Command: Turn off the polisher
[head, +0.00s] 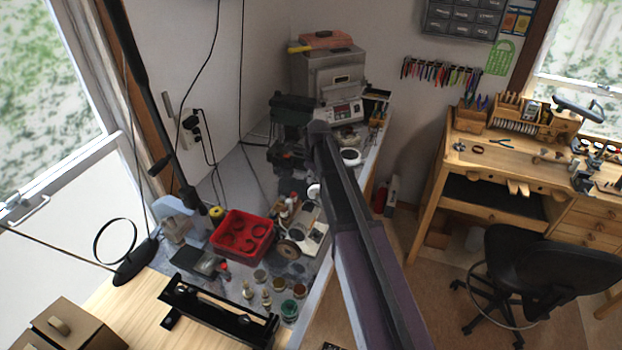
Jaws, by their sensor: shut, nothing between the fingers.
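What looks like the polisher, a small white bench machine (314,238) with a round brown wheel (289,249) at its front left, stands on the grey bench right of the red bin. My arm crosses in front of its right side, and I cannot make out its switch or whether it runs. My gripper (284,160), dark and small, hangs at the far end of my arm, behind the polisher and apart from it. It is shut and empty, its fingertips hard to make out against the dark clutter.
A red bin (243,236) stands left of the polisher, with several small jars (278,284) in front. A grey boxy machine with a control panel (346,111) stands at the back.

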